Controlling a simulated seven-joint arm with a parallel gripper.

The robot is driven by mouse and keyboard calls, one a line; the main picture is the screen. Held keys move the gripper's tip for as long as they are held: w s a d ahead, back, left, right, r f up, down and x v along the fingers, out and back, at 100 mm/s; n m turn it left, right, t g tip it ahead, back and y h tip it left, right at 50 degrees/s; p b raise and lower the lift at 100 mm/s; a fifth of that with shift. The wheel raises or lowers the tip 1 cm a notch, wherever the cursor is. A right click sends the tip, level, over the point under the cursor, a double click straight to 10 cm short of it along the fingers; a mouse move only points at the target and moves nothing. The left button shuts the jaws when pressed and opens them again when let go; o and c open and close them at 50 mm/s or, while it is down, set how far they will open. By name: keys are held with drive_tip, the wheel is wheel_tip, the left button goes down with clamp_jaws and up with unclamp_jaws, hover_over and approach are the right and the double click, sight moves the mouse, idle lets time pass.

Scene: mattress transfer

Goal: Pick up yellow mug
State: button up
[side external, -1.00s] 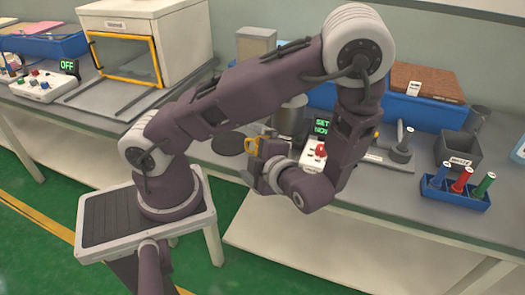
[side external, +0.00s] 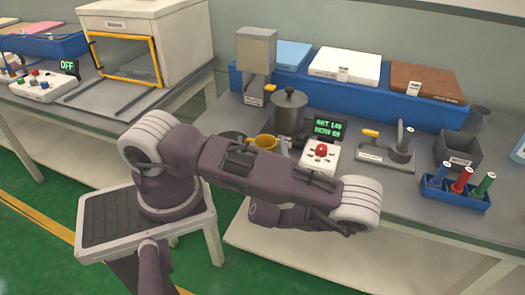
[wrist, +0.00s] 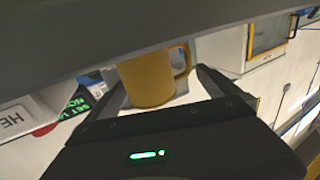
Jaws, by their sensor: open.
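My gripper (wrist: 163,92) is open, one finger on each side of the mug. I see no finger clearly pressing on the mug. In the side view my arm hides most of the gripper.
A metal pot (side external: 289,115) with a lid stands behind the mug. A white control box (side external: 320,155) with a red button and a green-lit display is to the right. A blue rack (side external: 385,108) runs along the back.

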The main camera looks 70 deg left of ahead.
drive_tip(key=c, duration=1.3)
